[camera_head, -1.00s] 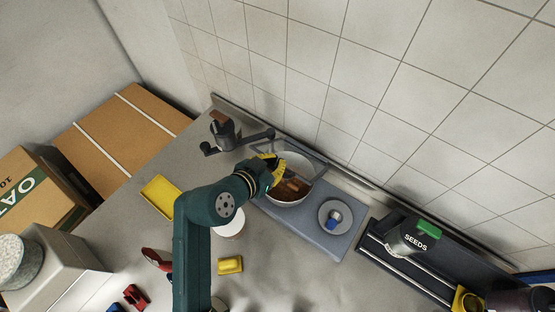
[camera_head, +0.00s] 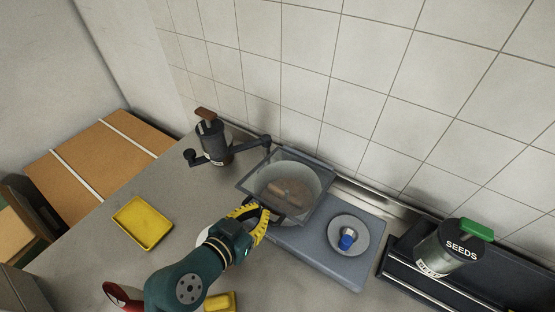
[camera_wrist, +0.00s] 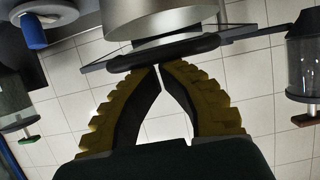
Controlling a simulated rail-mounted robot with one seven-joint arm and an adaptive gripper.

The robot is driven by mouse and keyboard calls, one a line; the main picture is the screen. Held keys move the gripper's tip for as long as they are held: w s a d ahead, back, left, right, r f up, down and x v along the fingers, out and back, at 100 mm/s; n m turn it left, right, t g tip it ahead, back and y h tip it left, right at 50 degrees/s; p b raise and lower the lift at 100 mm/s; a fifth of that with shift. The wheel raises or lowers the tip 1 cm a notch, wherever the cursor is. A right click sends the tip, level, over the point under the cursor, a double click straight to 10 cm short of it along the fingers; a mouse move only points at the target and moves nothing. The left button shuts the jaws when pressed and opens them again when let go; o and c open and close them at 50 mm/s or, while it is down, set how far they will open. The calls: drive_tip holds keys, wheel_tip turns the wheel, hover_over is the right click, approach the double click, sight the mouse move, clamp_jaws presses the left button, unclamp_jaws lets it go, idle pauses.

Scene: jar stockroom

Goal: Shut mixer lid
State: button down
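The mixer (camera_head: 335,245) is a blue-grey base with a bowl (camera_head: 290,205) holding brown contents. I cannot tell whether the lid is fully seated. My gripper (camera_head: 262,212) is at the lid's front edge. In the wrist view its yellow-edged fingers (camera_wrist: 160,68) nearly meet at the tips, against the dark lid handle (camera_wrist: 185,50). No clear grasp on the handle shows.
A yellow tray (camera_head: 143,222) and yellow block (camera_head: 220,301) lie on the counter. The tiled wall is close behind.

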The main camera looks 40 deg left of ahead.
drive_tip(key=shift+s+f, duration=0.1)
drive_tip(key=shift+f, duration=0.3)
